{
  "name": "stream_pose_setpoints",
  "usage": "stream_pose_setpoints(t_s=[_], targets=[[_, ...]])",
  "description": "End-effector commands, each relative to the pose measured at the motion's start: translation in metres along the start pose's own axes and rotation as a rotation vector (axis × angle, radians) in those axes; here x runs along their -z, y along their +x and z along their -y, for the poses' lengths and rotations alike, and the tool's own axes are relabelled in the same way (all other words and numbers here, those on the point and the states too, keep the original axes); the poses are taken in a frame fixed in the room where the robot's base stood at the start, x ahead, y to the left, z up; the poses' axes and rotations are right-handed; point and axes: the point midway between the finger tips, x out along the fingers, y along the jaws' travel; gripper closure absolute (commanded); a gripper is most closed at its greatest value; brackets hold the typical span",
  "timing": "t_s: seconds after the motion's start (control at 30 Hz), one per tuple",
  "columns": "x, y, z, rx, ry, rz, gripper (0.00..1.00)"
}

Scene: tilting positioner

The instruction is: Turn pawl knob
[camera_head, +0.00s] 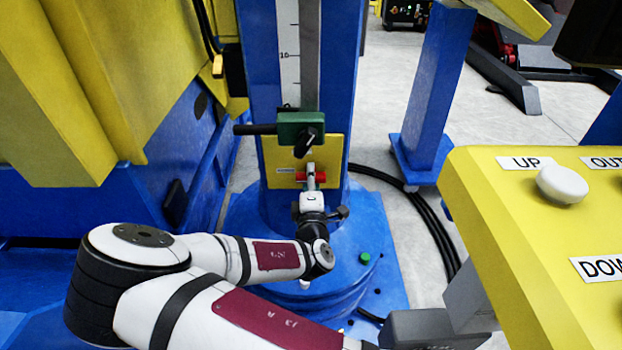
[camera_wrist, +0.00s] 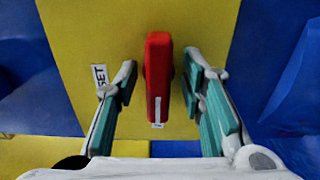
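A red bar-shaped knob (camera_wrist: 158,72) stands out from a yellow plate (camera_wrist: 100,25) in the wrist view, its long side upright in the picture. In the head view the red knob (camera_head: 301,177) is partly hidden behind my gripper (camera_head: 311,178). In the wrist view my gripper (camera_wrist: 160,82) is open, with one teal-padded finger on each side of the red knob. A gap shows between the knob and each finger. A white label, partly covered by the left finger, reads "SET" (camera_wrist: 100,76).
Above the plate, a green block (camera_head: 290,122) with a black lever (camera_head: 304,146) sits on the blue column (camera_head: 262,60) with a scale. A yellow control box (camera_head: 480,190) stands at the right. A yellow and blue machine body (camera_head: 100,90) is at the left.

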Motion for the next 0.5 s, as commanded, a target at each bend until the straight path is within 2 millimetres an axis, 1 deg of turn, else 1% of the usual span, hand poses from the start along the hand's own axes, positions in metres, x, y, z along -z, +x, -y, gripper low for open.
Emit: stream_pose_setpoints(t_s=[0.13,0.23,0.37,0.5], targets=[[0.000,-0.004,0.000,-0.001,0.001,0.000,0.63],[0.000,-0.014,0.000,0.000,0.000,0.000,0.63],[0.001,-0.038,0.000,0.001,-0.001,-0.001,0.63],[0.001,-0.067,0.000,0.002,-0.001,-0.002,0.63]])
